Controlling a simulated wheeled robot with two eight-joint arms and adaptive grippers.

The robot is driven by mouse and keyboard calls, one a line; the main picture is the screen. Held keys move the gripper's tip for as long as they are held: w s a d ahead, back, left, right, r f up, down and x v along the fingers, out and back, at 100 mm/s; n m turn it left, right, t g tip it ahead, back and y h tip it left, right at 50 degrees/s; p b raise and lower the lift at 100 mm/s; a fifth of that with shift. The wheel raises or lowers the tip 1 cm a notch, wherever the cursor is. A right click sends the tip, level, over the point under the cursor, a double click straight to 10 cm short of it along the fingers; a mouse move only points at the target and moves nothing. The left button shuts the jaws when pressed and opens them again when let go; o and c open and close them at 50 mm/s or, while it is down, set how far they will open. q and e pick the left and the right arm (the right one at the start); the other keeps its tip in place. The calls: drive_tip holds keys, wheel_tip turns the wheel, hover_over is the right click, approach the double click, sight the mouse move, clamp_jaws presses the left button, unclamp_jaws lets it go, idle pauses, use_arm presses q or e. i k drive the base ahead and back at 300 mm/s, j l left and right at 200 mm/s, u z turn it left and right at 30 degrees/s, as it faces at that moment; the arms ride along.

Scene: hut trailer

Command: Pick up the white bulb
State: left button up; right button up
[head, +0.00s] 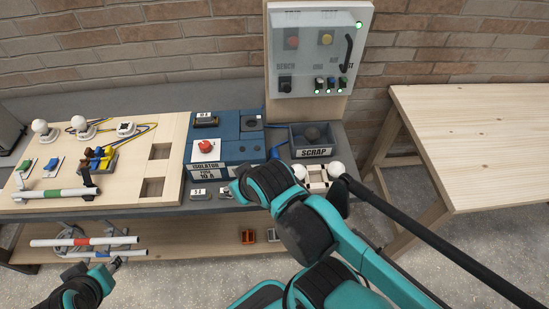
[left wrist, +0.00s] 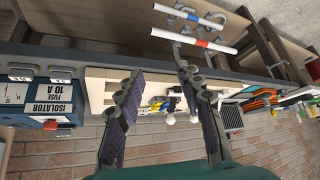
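Two white bulbs (head: 40,126) (head: 78,122) stand on mounts at the back left of the wooden board. Two more white round bulbs (head: 299,171) (head: 336,169) sit at a pale holder in front of the scrap bin. In the left wrist view two white bulbs (left wrist: 170,119) (left wrist: 194,118) show upside down beyond my fingers. My left gripper (head: 94,268) is low at the left, in front of the bench; its fingers (left wrist: 160,74) are apart and empty. My right arm reaches over the bench front; its gripper (head: 240,187) is near the blue isolator box, its fingers unclear.
The wooden board (head: 120,180) carries switches, cables and a white-green rod (head: 55,193). Rods lie on the lower shelf (head: 190,240). The blue isolator box (head: 225,150), scrap bin (head: 314,139) and upright control panel (head: 318,50) stand right of it. A bare wooden table (head: 480,140) is at right.

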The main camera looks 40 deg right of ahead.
sight(300, 170)
drive_tip(key=z, duration=1.55)
drive_tip(key=i+l+u, duration=0.25)
drive_tip(key=l+u, duration=0.2)
drive_tip(key=l, duration=0.15)
drive_tip(key=i, duration=0.05)
